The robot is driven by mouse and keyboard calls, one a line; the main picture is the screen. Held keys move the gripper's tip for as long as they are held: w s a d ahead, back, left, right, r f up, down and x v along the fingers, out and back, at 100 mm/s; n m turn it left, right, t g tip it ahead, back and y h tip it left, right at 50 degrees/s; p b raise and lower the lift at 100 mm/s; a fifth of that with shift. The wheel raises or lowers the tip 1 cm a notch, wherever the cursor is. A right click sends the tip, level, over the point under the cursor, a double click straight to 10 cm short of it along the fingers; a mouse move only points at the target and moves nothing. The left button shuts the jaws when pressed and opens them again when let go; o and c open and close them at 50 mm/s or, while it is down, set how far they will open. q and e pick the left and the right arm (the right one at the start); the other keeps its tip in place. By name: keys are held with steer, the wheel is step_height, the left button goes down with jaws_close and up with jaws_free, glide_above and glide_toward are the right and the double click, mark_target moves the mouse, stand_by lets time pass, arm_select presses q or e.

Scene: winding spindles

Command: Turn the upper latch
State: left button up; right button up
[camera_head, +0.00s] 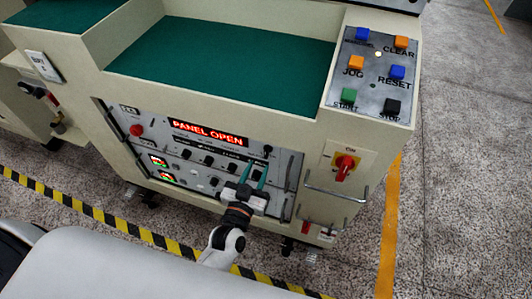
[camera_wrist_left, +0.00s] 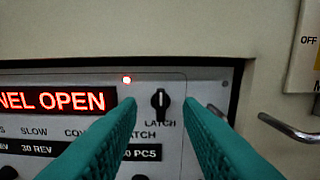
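The upper latch (camera_wrist_left: 160,98) is a small black knob with a white mark on a grey plate, above the word LATCH. Its pointer stands upright. In the head view the upper latch (camera_head: 268,149) is at the top right of the control panel. My left gripper (camera_head: 256,168) is open, its teal fingers pointing at the panel just below the knob in that view. In the left wrist view the left gripper (camera_wrist_left: 159,104) has one finger on each side of the knob, with gaps. Whether the tips reach around it, I cannot tell. My right gripper is not in view.
A red-lit display (camera_head: 208,133) reads PANEL OPEN. A red light (camera_wrist_left: 127,79) glows left of the knob. A metal handle (camera_wrist_left: 289,127) sticks out at the right. A red rotary switch (camera_head: 345,163) and a button panel (camera_head: 372,75) are farther right.

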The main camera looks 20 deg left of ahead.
mark_target(265, 152)
arm_select(q)
steer(key=w, duration=0.6)
steer(key=shift+w+d, duration=0.1)
steer(key=shift+d, duration=0.05)
steer(key=shift+c, duration=0.4)
jaws_close()
